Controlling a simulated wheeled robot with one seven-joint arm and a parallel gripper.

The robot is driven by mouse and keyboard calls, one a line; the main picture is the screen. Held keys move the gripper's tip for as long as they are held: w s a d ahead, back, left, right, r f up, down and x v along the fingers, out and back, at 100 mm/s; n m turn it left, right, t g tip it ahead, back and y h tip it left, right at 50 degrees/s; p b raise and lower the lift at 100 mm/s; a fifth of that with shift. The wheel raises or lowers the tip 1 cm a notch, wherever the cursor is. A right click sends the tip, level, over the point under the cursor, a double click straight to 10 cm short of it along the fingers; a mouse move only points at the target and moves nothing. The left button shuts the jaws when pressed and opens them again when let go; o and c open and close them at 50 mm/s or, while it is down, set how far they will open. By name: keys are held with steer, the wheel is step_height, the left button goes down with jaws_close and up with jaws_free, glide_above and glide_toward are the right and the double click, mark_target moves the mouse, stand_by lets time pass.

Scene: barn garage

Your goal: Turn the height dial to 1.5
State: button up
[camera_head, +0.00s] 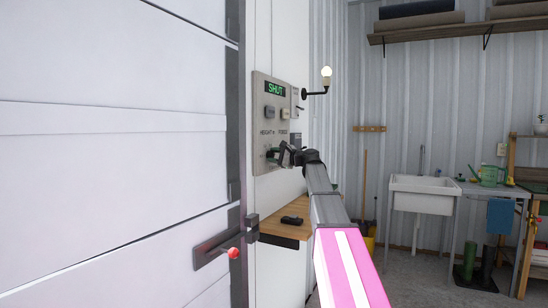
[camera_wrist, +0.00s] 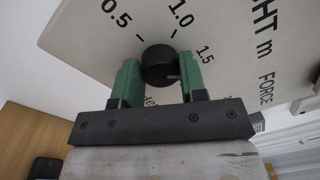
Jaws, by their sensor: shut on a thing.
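The height dial is a round black knob (camera_wrist: 158,61) on a beige control panel (camera_wrist: 75,35), seen close up in the wrist view. Marks 0.5, 1.0 and 1.5 are printed around it, with 1.5 at its upper right. My gripper (camera_wrist: 160,72) has one green finger on each side of the knob and is shut on it. In the head view, my gripper (camera_head: 278,155) is at the lower part of the panel (camera_head: 262,107) and hides the dial. I cannot tell which mark the knob points to.
The panel has a green "SHUT" display (camera_head: 275,89) and buttons above the dial. A wooden shelf (camera_head: 284,229) with a dark handset (camera_head: 291,220) is below my arm. A white door (camera_head: 110,170) with a red-tipped handle (camera_head: 222,251) stands at left. A sink (camera_head: 423,193) is at right.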

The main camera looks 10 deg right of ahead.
steer(key=shift+n, duration=0.7)
steer(key=o, duration=0.9)
steer(key=v, duration=1.1)
steer(key=shift+f, duration=0.1)
